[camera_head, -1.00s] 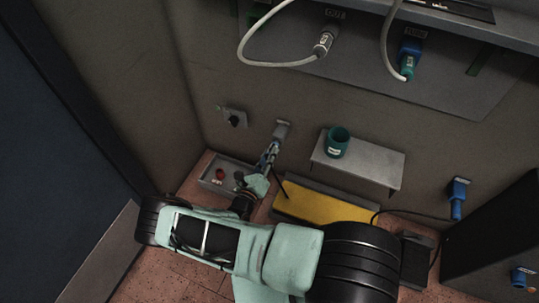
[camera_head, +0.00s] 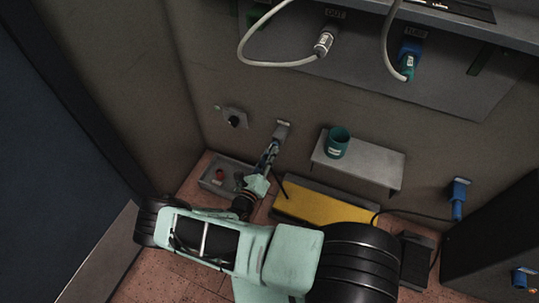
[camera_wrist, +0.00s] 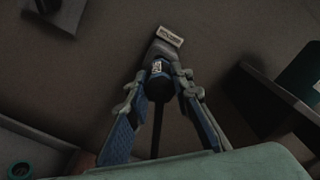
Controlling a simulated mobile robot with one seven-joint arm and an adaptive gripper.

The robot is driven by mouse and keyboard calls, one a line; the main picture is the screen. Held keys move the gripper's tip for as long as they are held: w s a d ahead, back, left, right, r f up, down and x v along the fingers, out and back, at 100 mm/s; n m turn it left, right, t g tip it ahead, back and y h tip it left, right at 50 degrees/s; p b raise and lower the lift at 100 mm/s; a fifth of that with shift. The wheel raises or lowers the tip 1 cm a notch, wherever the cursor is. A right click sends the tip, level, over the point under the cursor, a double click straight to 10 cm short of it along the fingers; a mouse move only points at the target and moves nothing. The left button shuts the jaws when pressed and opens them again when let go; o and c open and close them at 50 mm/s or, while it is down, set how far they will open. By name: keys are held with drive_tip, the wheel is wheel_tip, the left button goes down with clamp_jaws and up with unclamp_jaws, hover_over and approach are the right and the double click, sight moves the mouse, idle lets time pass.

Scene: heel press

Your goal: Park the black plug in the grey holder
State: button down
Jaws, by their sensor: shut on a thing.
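The grey holder (camera_head: 282,127) is fixed low on the back wall; its labelled plate (camera_wrist: 170,37) shows at the top of the wrist view. The black plug (camera_wrist: 158,88) has a small white label and a black cable hanging from its rear. My gripper (camera_head: 272,150) is at the holder. In the wrist view its two blue-padded fingers (camera_wrist: 163,72) are shut on the plug from both sides. The plug's front end is at the holder's lower opening, in line with it. How deep it sits is hidden by the fingertips.
A grey shelf (camera_head: 378,168) with a green cup (camera_head: 337,142) is right of my gripper. A grey tray (camera_head: 211,184) with small items and a yellow pedal (camera_head: 315,208) are below. A blue connector (camera_head: 458,197) hangs at right; a small wall fitting (camera_head: 233,118) is left.

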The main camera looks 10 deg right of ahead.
drive_tip(key=shift+w+d, duration=0.4)
drive_tip(key=shift+w, duration=0.15)
idle(0.4)
drive_tip(key=c, duration=1.6)
unclamp_jaws()
drive_tip(key=v, duration=1.2)
